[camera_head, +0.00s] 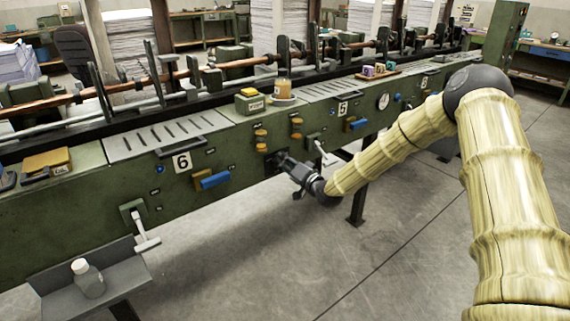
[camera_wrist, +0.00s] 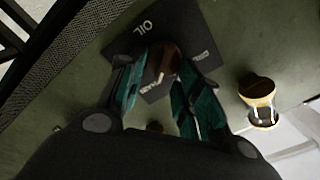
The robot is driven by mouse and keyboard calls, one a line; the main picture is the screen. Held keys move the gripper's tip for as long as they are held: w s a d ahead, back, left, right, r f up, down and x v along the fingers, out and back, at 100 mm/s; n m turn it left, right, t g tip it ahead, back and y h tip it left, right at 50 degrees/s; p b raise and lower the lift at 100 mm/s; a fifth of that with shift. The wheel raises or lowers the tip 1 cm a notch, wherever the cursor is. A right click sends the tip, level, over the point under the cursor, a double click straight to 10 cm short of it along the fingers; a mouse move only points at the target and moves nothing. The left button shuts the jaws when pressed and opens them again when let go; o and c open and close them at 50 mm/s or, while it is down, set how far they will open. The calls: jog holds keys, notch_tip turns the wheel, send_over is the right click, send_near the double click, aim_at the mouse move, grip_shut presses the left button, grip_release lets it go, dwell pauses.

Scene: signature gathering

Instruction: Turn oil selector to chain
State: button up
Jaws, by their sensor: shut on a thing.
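The oil selector shows in the wrist view as a dark square plate (camera_wrist: 196,34) marked "OIL", with a brown knob (camera_wrist: 166,60) at its middle. Two smaller labels on the plate are too blurred to read for certain. My gripper (camera_wrist: 160,72) has its teal fingers closed around the knob, one on each side. In the head view my gripper (camera_head: 279,164) meets the green machine's front panel below the orange buttons and covers most of the selector. I cannot tell which label the knob points to.
A brass knob with a dark top (camera_wrist: 257,90) sticks out beside the plate in the wrist view. In the head view a white-handled lever (camera_head: 319,149) is close to the right of my gripper, and orange buttons (camera_head: 261,138) are above it. The floor in front is clear.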

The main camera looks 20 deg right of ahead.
dwell(0.3)
jog(key=o, duration=0.9)
jog(key=shift+o, duration=0.2)
jog(key=shift+s+d, duration=0.1)
jog(key=shift+s, duration=0.05)
jog(key=v, duration=1.1)
jog(key=shift+s, duration=0.35)
jog(key=shift+d, duration=0.1)
